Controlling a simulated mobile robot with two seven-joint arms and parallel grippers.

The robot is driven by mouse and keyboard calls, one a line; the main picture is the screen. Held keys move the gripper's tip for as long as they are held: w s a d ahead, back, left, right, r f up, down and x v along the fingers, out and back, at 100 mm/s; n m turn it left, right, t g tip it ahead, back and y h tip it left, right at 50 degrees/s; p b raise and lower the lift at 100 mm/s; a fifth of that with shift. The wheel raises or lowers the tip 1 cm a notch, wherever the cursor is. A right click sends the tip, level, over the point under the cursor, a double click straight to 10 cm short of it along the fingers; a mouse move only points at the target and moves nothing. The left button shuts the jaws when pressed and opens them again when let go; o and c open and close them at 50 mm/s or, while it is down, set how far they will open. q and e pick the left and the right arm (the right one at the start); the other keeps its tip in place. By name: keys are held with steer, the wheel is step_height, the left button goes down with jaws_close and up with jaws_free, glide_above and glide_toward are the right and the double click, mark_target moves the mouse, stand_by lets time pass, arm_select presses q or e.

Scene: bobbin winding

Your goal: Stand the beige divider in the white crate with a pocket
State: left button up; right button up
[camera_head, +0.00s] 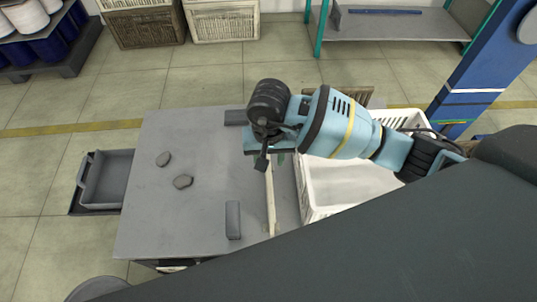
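The beige divider (270,204) shows as a thin upright strip, seen nearly edge-on, at the right side of the grey table, beside the white crate. The white crate (312,212) is to the right of the table, and its inside is partly hidden by my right arm and a large dark shape in front. My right gripper (262,160) points down at the far end of the divider. One dark finger shows left of the strip; whether it grips the divider is unclear. The pocket cannot be made out. My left gripper is out of view.
A grey tray (108,180) is left of the table. Wicker crates (148,27), a teal-legged shelf (395,25) and a blue post (485,70) stand behind. The table's left half is mostly free.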

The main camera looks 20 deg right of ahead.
mark_target(269, 175)
steer(key=shift+f+b, duration=0.4)
steer(key=shift+f, duration=0.55)
step_height(269, 175, down, 6)
steer(key=b, duration=0.3)
steer(key=shift+r, duration=0.25)
steer(key=shift+f+b, duration=0.5)
steer(key=shift+b, duration=0.05)
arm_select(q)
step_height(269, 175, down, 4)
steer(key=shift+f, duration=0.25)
